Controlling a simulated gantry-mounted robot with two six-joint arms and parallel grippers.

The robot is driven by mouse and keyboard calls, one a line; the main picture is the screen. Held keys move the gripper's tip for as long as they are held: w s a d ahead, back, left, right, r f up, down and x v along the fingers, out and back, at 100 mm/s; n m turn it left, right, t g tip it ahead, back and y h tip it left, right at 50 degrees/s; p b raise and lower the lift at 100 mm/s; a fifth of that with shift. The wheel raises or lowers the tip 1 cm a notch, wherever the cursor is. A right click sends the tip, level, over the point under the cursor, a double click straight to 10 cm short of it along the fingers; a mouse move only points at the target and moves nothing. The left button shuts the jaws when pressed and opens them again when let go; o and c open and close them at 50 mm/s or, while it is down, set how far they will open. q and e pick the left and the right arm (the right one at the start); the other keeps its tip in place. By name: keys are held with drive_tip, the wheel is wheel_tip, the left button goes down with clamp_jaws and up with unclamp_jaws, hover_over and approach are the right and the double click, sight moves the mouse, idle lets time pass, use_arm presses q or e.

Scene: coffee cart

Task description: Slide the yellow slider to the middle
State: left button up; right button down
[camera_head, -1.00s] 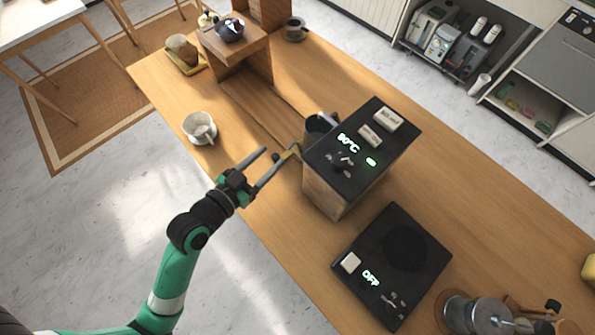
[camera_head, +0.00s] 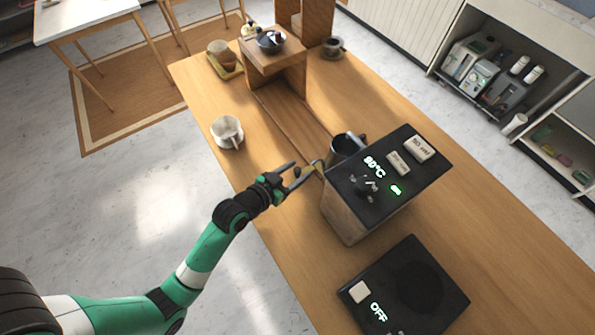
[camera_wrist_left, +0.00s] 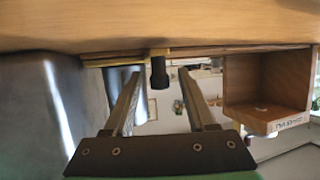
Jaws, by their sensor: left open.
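The yellow slider (camera_head: 319,166) shows as a small yellowish piece at the left side of the black-topped machine (camera_head: 350,215) in the head view, partly hidden by my fingers. In the left wrist view a yellow strip (camera_wrist_left: 160,51) runs near the table edge, with a dark knob (camera_wrist_left: 159,73) standing from it. My left gripper (camera_head: 303,172) is open, its fingers pointing at the slider. In the left wrist view the knob lies between the fingertips of the gripper (camera_wrist_left: 160,78); contact cannot be told. My right gripper is not in view.
A metal pitcher (camera_head: 346,144) stands beside the machine. A wooden stand (camera_head: 275,62) with a dark kettle is behind. A black scale (camera_head: 400,290) reading OFF lies in front.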

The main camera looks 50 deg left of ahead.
use_arm(q)
drive_tip(key=shift+w+f, duration=0.15)
drive_tip(key=shift+w, duration=0.25)
clamp_jaws()
idle(1.2)
